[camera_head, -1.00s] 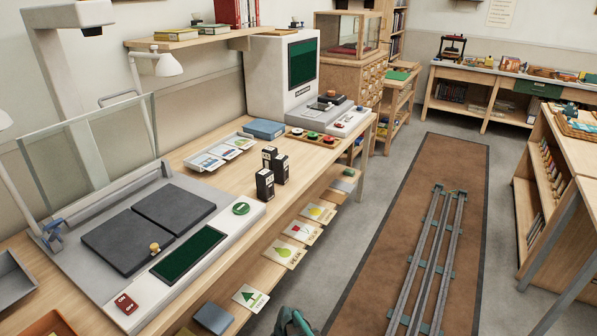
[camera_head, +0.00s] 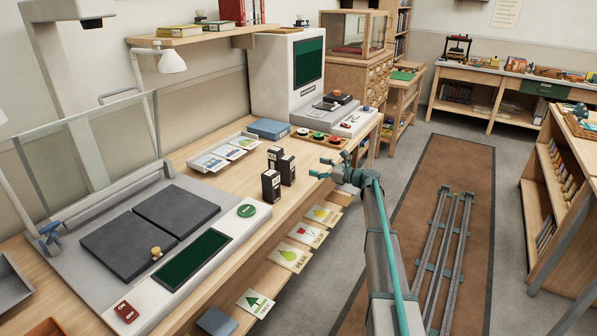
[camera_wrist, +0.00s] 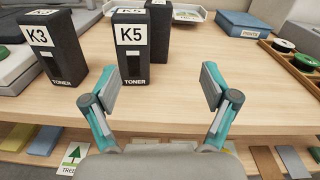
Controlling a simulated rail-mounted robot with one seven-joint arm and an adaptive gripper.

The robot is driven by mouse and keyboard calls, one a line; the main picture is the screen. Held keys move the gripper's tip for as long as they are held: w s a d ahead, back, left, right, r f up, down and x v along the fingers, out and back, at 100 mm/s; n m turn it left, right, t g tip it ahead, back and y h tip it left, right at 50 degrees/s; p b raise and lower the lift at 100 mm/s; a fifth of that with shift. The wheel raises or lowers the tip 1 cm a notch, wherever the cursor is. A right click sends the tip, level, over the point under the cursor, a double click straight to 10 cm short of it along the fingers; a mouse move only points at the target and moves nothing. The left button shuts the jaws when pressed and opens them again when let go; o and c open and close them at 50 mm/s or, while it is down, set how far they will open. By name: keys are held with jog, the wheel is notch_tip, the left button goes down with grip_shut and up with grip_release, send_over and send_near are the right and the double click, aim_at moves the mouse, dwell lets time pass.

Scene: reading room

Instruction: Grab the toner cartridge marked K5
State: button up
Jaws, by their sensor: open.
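The toner cartridge marked K5 (camera_wrist: 131,58) is a black upright box with a white label, standing near the table's front edge. In the head view K5 (camera_head: 288,171) is the right one of three black cartridges. A cartridge marked K3 (camera_wrist: 55,58) stands to its left in the wrist view. A third cartridge (camera_wrist: 157,42) stands behind K5, its label hidden. My gripper (camera_wrist: 160,85) is open and empty, its fingers pointing at the cartridges. K5 stands beyond the fingertips, left of the middle of the gap. In the head view my gripper (camera_head: 319,168) is to the right of K5, apart from it.
The wooden table (camera_wrist: 255,105) is clear around my fingertips. A blue box (camera_wrist: 242,25) and a tray with round coloured pieces (camera_head: 319,137) lie farther along the table. A shelf below holds picture cards (camera_head: 288,255). A white tray (camera_head: 205,163) is behind the cartridges.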

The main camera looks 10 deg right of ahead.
aim_at(293, 161)
jog(key=shift+g+y, duration=0.6)
jog(key=a, duration=0.2)
jog(key=a+r, duration=0.1)
jog(key=a, duration=0.2)
jog(key=shift+w+a+r, duration=0.2)
jog(key=shift+a+r, duration=0.15)
jog(key=shift+a, duration=0.05)
jog(key=x, duration=0.4)
jog(key=shift+w+a+p, duration=0.1)
jog(key=shift+a+p, duration=0.05)
jog(key=shift+p, duration=0.25)
jog(key=shift+p+x, duration=0.55)
jog(key=shift+x, duration=2.4)
jog(key=c, duration=1.3)
jog(key=shift+c, duration=0.6)
jog(key=shift+r, duration=0.15)
